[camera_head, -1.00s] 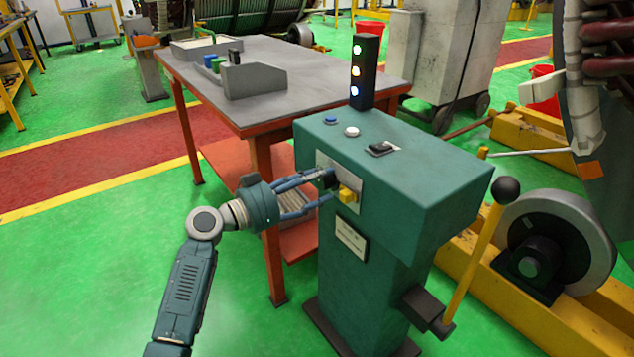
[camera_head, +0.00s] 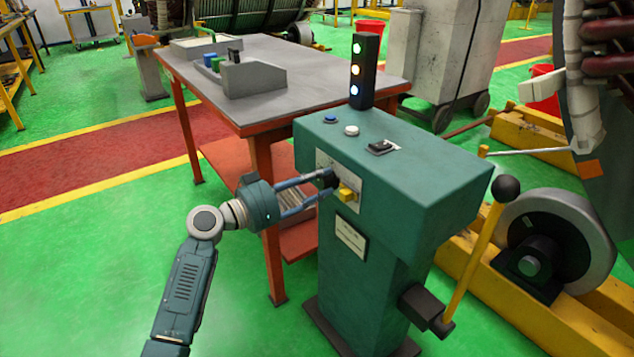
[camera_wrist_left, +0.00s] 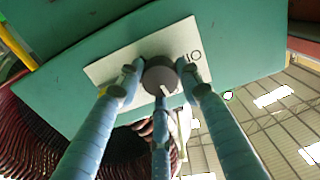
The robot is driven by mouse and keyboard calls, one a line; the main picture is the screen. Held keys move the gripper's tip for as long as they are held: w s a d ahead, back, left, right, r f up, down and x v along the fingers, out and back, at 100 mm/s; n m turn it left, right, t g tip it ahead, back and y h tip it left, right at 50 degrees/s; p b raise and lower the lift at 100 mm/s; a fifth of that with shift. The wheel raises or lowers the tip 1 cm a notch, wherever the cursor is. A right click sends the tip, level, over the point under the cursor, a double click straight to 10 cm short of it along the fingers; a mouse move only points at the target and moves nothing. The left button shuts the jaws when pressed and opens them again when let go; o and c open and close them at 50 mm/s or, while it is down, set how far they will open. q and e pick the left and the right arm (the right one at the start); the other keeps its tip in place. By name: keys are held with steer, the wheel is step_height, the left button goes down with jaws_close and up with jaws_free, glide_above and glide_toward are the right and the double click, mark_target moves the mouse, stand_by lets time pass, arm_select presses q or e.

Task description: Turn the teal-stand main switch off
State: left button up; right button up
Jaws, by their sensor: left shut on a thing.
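The teal stand (camera_head: 400,190) is in the middle of the head view. The plate on its left face carries a dark round switch knob (camera_wrist_left: 160,74), with a white pointer line, and a yellow part (camera_head: 346,193). Marks like "I" and "O" show on the light plate (camera_wrist_left: 110,66), beside the knob, in the left wrist view. My left gripper (camera_head: 324,182) is at this plate, its fingers shut around the knob. The fingers hide part of the knob; its exact setting is hard to read. My right gripper is not in view.
A signal tower (camera_head: 363,70) with several lit lamps stands on the stand. A blue button (camera_head: 330,119), a white button (camera_head: 352,130) and a black switch (camera_head: 382,147) are on top. A yellow lever (camera_head: 474,255) stands at the right. A grey-topped table (camera_head: 300,75) is behind.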

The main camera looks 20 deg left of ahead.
arm_select(q)
steer(key=n, duration=0.2)
steer(key=shift+a+r+n, duration=0.1)
steer(key=shift+r+n, duration=0.1)
steer(key=shift+n, duration=1)
steer(key=n+p, duration=0.1)
steer(key=n, duration=0.2)
steer(key=n+p, duration=0.1)
steer(key=n, duration=0.2)
steer(key=shift+w+a+r+n+p, duration=0.1)
steer(key=shift+r+n+p, duration=0.05)
steer(key=shift+n+p, duration=0.2)
steer(key=n+p, duration=0.2)
steer(key=n, duration=0.2)
steer(key=shift+n+p, duration=0.3)
steer(key=shift+n, duration=0.05)
steer(key=shift+f+n, duration=0.2)
steer(key=shift+n, duration=0.3)
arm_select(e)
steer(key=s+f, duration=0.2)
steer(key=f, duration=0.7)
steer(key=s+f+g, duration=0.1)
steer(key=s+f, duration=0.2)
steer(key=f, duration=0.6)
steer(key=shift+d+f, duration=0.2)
